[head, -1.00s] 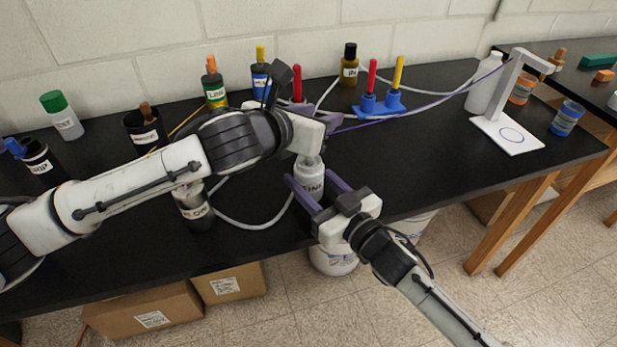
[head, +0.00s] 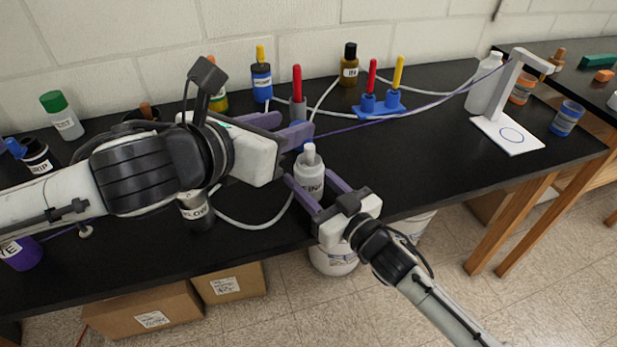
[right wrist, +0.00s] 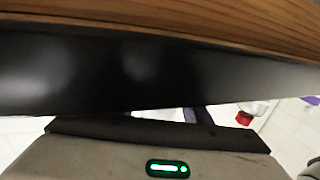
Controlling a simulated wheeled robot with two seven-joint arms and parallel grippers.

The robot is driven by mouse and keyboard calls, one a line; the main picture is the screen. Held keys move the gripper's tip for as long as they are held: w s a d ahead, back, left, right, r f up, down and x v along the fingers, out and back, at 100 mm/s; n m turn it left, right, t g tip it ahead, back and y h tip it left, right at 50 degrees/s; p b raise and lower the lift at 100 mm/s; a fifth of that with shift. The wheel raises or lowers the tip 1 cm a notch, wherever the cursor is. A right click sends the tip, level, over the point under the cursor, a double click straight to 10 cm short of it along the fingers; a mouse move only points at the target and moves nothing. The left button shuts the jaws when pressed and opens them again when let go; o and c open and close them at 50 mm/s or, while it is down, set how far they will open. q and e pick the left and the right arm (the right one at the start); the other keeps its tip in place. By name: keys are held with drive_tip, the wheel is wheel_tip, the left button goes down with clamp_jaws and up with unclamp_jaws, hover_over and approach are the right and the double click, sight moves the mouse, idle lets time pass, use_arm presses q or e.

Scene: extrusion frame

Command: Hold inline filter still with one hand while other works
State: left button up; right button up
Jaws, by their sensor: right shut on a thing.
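The right gripper (head: 322,197) is at the table's front edge with its purple fingers either side of a white, bottle-shaped body (head: 311,172). It is shut on this body, which stands upright with a narrow top and a partly hidden label. I cannot tell for certain that it is the inline filter. In the right wrist view a dark surface and a wooden edge fill most of the picture, and the held body does not show.
A blue holder (head: 381,107) carries red and yellow handles. A grey tube (head: 255,226) loops at the front. Bottles line the back. A white stand (head: 507,134) is at the right. The centre-right tabletop is clear.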

drive_tip(key=o, duration=1.2)
